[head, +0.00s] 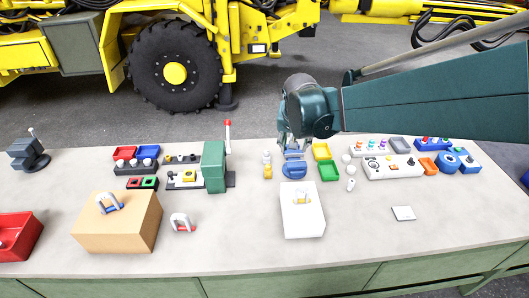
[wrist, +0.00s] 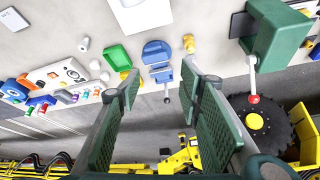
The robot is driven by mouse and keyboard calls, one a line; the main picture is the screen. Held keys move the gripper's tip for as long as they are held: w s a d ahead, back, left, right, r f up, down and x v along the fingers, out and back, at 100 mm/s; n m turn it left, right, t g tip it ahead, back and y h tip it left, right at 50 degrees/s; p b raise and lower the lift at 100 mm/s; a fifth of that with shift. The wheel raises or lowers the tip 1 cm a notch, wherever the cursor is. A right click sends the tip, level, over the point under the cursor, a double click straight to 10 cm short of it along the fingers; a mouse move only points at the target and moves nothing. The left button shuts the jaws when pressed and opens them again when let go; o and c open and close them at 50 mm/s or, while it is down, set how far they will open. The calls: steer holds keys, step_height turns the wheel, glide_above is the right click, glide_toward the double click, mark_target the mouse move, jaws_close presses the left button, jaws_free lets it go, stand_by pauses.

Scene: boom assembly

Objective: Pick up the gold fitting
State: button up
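A small gold fitting (head: 267,170) stands on the bench just left of a blue vise-like device (head: 294,168) in the head view. In the wrist view the gold fitting (wrist: 189,43) is to the right of the blue device (wrist: 157,55). In the head view my gripper (head: 290,138) hangs above the far edge of the bench, behind the blue device.
A green press with a red-knobbed lever (head: 214,165) stands left of the gold fitting. Yellow and green bins (head: 328,171) and a control box (head: 392,167) are to the right. A cardboard box (head: 118,225) is at front left. The front right of the bench is mostly clear.

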steer(key=w+a+f+m+b, duration=0.15)
steer(key=w+a+f, duration=0.25)
steer(key=w+f, duration=0.5)
steer(key=m+g+h+b, duration=0.1)
steer(key=b, duration=0.1)
glide_above(268, 165)
steer(key=s, duration=0.2)
step_height(268, 165, down, 12)
steer(key=shift+s+a+f, duration=0.15)
steer(key=shift+a, duration=0.3)
steer(key=shift+x, duration=1.25)
steer(key=shift+b+x, duration=0.3)
steer(key=shift+x, duration=2.3)
steer(key=shift+s+a+f, duration=0.1)
steer(key=shift+s, duration=0.05)
steer(key=c, duration=1)
